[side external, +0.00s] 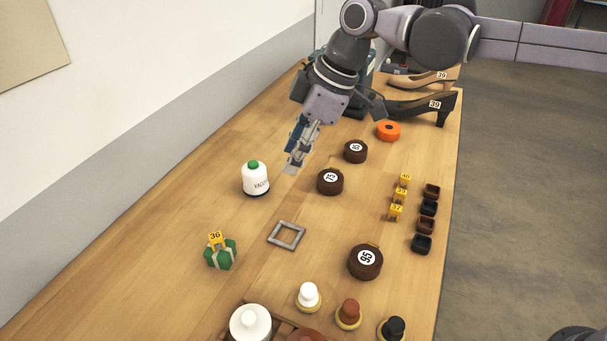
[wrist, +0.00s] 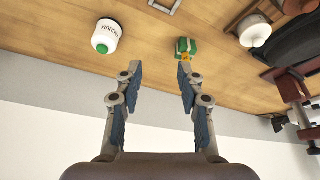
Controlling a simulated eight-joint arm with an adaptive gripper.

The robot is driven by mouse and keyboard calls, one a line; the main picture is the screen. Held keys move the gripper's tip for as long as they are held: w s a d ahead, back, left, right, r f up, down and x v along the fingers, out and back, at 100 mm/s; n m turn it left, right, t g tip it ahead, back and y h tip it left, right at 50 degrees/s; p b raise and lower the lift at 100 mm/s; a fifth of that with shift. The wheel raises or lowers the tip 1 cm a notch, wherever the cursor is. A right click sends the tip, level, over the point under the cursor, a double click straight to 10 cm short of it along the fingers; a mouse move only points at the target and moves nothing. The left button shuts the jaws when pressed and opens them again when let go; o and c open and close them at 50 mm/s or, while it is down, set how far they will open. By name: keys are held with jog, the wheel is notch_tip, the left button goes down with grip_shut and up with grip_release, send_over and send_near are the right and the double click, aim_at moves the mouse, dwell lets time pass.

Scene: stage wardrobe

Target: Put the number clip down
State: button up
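A yellow number clip marked 36 (side external: 216,238) sits upright on top of a green block (side external: 220,258) with pale bands, at the left of the table. In the wrist view the green block (wrist: 182,46) and the yellow clip (wrist: 186,57) show beyond my right finger. Several more yellow number clips, such as 37 (side external: 395,213), stand in a row at the right. My gripper (side external: 293,168) hangs above the table, behind the white vacuum jar (side external: 256,182) and well away from the clips. In the wrist view my gripper (wrist: 155,76) is open, with nothing between its fingers.
Brown numbered discs (side external: 330,182) and an orange disc (side external: 388,131) lie right of my gripper. A grey square frame (side external: 287,235) lies mid-table. Small dark trays (side external: 428,207) line the right edge. Heeled shoes (side external: 428,104) stand behind. Knobbed pieces (side external: 309,296) are at the front.

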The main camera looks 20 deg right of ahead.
jog(key=s+d+m+t+h, duration=0.1)
jog(key=s+d+m+t, duration=0.15)
jog(key=d, duration=0.65)
jog(key=s+d+m+t, duration=0.1)
jog(key=s+d+m, duration=0.25)
jog(key=d, duration=0.65)
jog(key=s+d+f+m+t+h, duration=0.1)
jog(key=s+d+f+m, duration=0.2)
jog(key=s+d+m, duration=0.1)
jog(key=s+d+f+m+t+h, duration=0.1)
jog(key=s+d+f+m, duration=0.3)
jog(key=d, duration=0.5)
jog(key=shift+s+f+h, duration=0.15)
jog(key=shift+s+h, duration=0.45)
jog(key=shift+s, duration=0.4)
